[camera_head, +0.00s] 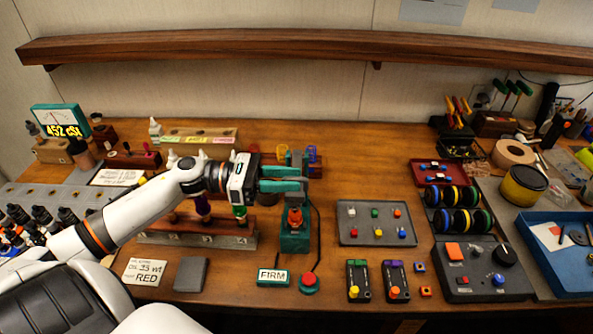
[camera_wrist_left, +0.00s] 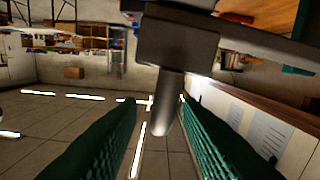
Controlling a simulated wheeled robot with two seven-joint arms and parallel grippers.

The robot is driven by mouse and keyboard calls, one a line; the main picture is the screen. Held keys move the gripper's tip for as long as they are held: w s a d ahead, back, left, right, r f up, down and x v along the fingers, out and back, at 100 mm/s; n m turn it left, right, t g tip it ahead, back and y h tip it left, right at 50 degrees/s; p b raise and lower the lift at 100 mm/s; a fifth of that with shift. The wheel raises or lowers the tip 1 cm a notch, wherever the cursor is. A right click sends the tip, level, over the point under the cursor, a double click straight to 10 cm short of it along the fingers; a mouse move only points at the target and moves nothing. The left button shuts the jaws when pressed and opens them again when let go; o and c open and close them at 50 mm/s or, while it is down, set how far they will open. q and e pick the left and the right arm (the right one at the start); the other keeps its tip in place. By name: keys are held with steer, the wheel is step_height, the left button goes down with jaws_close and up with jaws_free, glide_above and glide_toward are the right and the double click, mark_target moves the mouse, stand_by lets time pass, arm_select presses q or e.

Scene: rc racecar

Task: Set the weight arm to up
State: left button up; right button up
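A teal test stand (camera_head: 294,240) holds an orange part (camera_head: 295,217) near the middle of the table. My left gripper (camera_head: 299,180) reaches in from the left at the top of this stand, its teal fingers pointing right. In the left wrist view a dark block (camera_wrist_left: 178,45) with a grey rod (camera_wrist_left: 168,105) sits between the open green fingers (camera_wrist_left: 160,120); it looks like the weight arm. I cannot tell whether a finger touches the rod. The head view mostly hides the weight arm behind the gripper. My right gripper is not in view.
A red button (camera_head: 309,283) and a FIRM sign (camera_head: 273,277) stand in front of the stand. A grey tray of coloured pieces (camera_head: 345,237) lies to the right. A metal block rack (camera_head: 190,239) is under my left forearm. A wooden shelf (camera_head: 300,47) runs along the wall.

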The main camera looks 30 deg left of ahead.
arm_select(q)
steer(key=shift+p+x, duration=0.3)
steer(key=shift+x, duration=0.8)
jaws_close()
